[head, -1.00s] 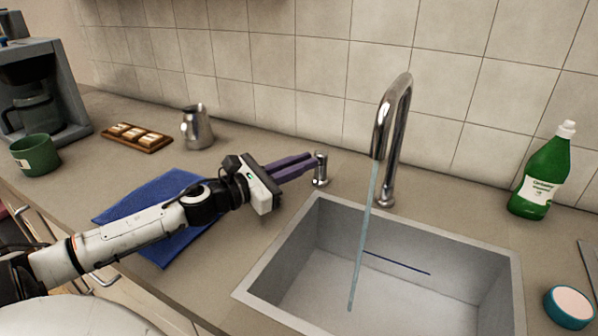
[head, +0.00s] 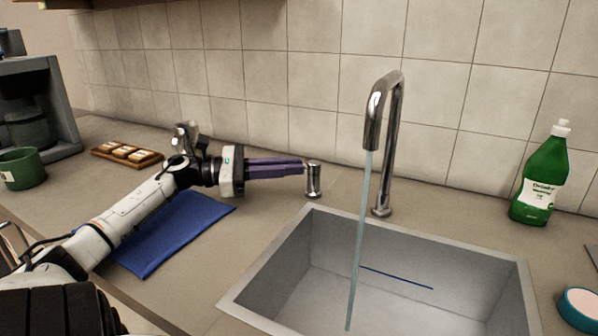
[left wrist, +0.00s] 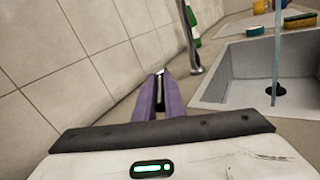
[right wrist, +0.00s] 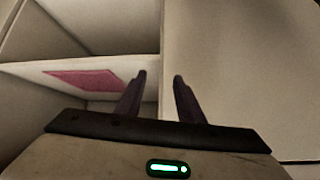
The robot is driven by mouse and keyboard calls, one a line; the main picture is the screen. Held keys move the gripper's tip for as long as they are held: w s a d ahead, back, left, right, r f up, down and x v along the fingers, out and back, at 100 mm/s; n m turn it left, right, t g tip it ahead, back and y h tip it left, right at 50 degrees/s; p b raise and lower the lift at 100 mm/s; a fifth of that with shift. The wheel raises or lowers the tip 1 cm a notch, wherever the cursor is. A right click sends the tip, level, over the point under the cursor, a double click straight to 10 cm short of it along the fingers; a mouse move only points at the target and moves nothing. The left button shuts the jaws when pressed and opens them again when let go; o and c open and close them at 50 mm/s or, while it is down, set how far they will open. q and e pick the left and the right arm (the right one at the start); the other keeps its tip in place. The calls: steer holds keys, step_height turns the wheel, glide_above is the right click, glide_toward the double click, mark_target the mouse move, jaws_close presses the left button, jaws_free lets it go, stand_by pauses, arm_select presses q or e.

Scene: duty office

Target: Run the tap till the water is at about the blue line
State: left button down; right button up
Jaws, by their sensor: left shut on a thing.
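The chrome tap (head: 394,140) stands behind the grey sink (head: 262,290), and a thin water stream (head: 361,230) runs from its spout into the basin. The blue line (head: 396,277) is a dark stripe on the basin's far inner wall and shows uncovered. The dark drain (left wrist: 275,90) shows in the left wrist view; I cannot tell how deep the water is. My left gripper (head: 303,167) is shut at the top of the short chrome tap handle (head: 314,183), left of the spout; its fingers hide the gripped part. My right gripper (right wrist: 160,75) is open and empty, away from the sink.
A green bottle (head: 539,185) and a teal round container (head: 580,308) stand right of the sink. A blue cloth (head: 175,235) lies under my left arm. A metal jug (head: 187,138), wooden tray (head: 105,149), green mug (head: 20,168) and coffee machine (head: 62,105) are at left.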

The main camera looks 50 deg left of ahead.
arm_select(q)
steer(key=shift+r, duration=0.1)
steer(key=c, duration=1.8)
jaws_free()
steer(key=shift+c, duration=0.2)
steer(key=v, duration=1)
steer(key=shift+s+a, duration=0.15)
